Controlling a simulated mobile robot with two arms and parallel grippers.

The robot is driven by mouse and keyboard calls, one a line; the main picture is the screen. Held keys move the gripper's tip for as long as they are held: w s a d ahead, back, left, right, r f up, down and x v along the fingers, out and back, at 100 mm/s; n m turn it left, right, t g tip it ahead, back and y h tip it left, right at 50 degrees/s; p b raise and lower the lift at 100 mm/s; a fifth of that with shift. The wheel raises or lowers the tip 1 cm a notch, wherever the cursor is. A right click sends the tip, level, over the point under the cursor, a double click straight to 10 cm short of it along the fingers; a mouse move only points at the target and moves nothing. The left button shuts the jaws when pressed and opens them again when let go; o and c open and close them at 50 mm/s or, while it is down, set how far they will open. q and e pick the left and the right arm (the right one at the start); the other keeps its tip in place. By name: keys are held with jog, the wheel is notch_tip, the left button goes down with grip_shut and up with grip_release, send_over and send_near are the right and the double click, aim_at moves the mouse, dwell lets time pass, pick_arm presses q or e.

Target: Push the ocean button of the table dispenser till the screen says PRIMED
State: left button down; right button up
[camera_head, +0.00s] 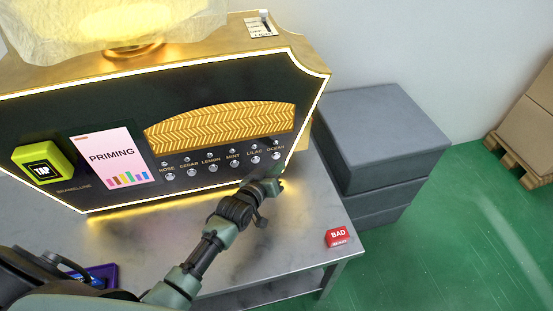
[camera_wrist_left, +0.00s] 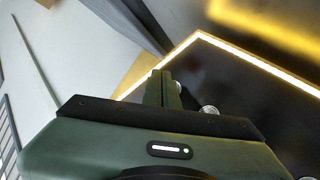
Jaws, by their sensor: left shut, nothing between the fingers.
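The dispenser (camera_head: 100,115) is a large dark box with gold edges and a glowing border, standing on a metal table. Its pink screen (camera_head: 111,158) reads PRIMING above small coloured bars. A row of silver buttons runs along its lower front, labelled ROSE, CEDAR, LEMON, MINT, LILAC and OCEAN. The ocean button (camera_head: 276,155) is at the right end. My left gripper (camera_head: 276,181) is shut and empty, close to the front at the ocean button. In the left wrist view its fingers (camera_wrist_left: 162,88) point at the panel's corner; contact is hidden. My right gripper is not visible.
A green TAP pad (camera_head: 43,170) is at the panel's left. A red BAD block (camera_head: 338,237) sits at the metal table's (camera_head: 290,235) right corner. Grey drawers (camera_head: 375,140) stand behind at right. A pallet with boxes (camera_head: 525,130) is at far right. Green floor is clear between.

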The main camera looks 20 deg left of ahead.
pick_arm(q)
jog(key=shift+w+a, duration=0.1)
jog(key=shift+w, duration=0.1)
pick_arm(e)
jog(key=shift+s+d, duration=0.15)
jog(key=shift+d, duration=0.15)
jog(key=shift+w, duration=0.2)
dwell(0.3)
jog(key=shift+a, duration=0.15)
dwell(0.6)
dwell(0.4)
pick_arm(q)
jog(key=shift+w+a, duration=0.25)
jog(key=shift+w, duration=0.1)
jog(key=shift+w+a, duration=0.25)
jog(key=shift+w, duration=0.1)
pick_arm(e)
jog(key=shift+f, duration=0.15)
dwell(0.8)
pick_arm(q)
jog(key=shift+s+r, duration=0.1)
jog(key=shift+s+d+p, duration=0.45)
jog(key=shift+s+p, duration=0.1)
jog(key=shift+s, duration=0.1)
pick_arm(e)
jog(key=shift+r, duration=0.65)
